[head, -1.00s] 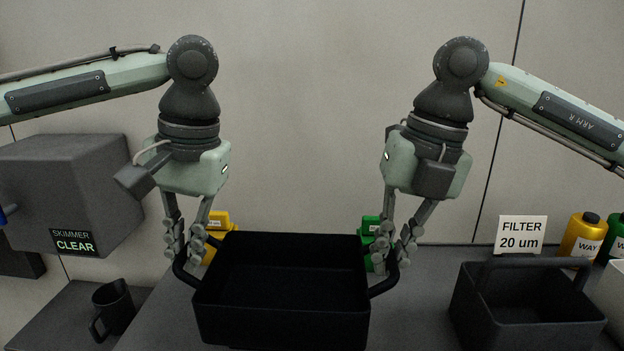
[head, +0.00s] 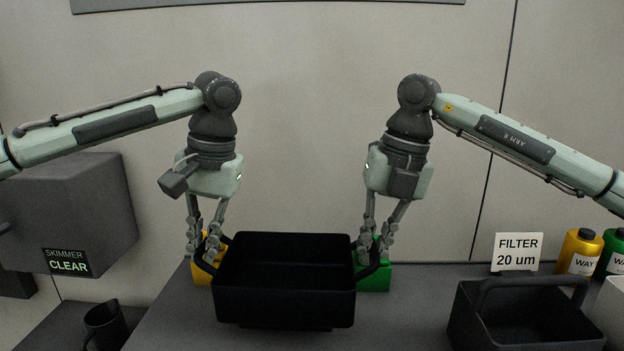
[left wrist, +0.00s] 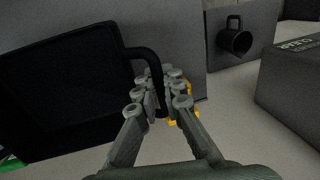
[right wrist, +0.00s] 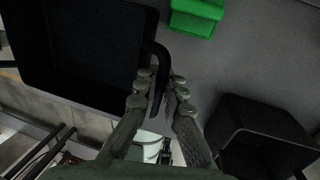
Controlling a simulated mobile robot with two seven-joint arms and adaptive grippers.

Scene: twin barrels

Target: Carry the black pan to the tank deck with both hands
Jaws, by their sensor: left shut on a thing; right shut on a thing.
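The black pan (head: 284,305) is a deep rectangular tray with a handle on each side, roughly level at the centre of the head view. My left gripper (head: 203,252) is shut on its left handle, and my right gripper (head: 375,254) is shut on its right handle. The pan also fills the left of the left wrist view (left wrist: 60,90) and the upper left of the right wrist view (right wrist: 80,50). The grey deck (head: 410,318) lies beneath and around it. I cannot tell whether the pan's underside touches the deck.
A yellow block (head: 201,272) and a green block (head: 374,278) stand behind the pan's sides. A dark handled caddy (head: 525,325), a FILTER sign (head: 516,252) and a yellow bottle (head: 580,252) are at right. A grey skimmer box (head: 75,205) and dark mug (head: 104,324) are at left.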

